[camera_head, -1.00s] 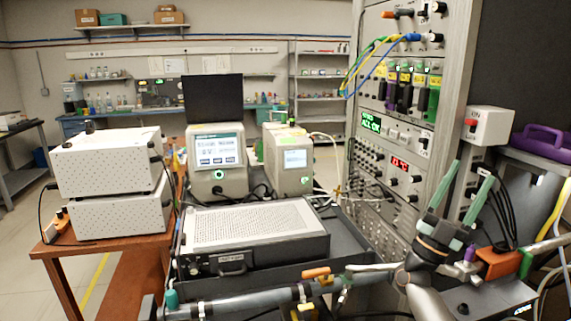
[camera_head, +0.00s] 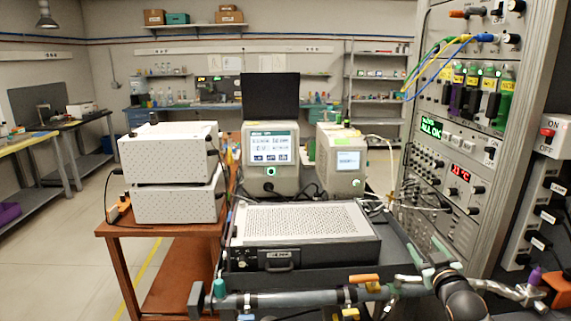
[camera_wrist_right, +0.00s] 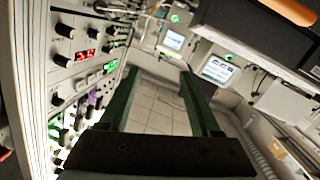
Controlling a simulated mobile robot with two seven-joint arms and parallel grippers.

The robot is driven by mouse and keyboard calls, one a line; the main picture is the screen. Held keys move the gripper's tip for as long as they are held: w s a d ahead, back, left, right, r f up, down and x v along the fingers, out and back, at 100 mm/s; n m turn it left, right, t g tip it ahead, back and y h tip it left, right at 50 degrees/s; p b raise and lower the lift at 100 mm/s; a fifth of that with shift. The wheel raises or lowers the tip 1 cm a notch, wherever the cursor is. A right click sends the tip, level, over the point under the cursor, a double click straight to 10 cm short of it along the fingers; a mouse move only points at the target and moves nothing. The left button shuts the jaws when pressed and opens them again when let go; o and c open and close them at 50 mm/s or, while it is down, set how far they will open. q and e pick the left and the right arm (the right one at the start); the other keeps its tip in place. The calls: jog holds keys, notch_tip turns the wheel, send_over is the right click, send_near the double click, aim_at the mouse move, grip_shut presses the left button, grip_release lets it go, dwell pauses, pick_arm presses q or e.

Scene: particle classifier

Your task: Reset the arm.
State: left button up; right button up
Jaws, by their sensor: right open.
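My right gripper (camera_head: 424,243) is at the lower right in the head view, its two pale green fingers apart and pointing up and to the left. It is empty, beside the instrument rack (camera_head: 470,130). In the right wrist view the dark green fingers (camera_wrist_right: 159,75) are spread wide, with only floor and equipment seen between them. My left gripper is not in view.
A perforated grey box (camera_head: 300,224) lies left of my right gripper, behind a horizontal pipe (camera_head: 290,299). Two screened instruments (camera_head: 270,157) (camera_head: 341,160) stand behind it. White boxes (camera_head: 170,155) sit on a brown table (camera_head: 165,245). Open floor lies at the left.

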jog(key=s+a+f+g+y, duration=0.1)
jog(key=s+a+f+g, duration=0.1)
jog(key=s+a+f, duration=0.6)
jog(key=s+a+f+g+y, duration=0.1)
jog(key=s+f+y, duration=0.1)
jog(key=s+f, duration=0.75)
jog(key=s+a+f+g, duration=0.2)
jog(key=s+a+f, duration=0.2)
jog(key=s, duration=0.7)
jog(key=s+a+f+g+y, duration=0.1)
jog(key=s+a+f, duration=0.3)
jog(key=s+f, duration=0.4)
jog(key=s+g, duration=0.1)
jog(key=s, duration=0.2)
jog(key=shift+s+a+f+g, duration=0.15)
jog(key=shift+s+a+g, duration=0.15)
jog(key=shift+a, duration=0.1)
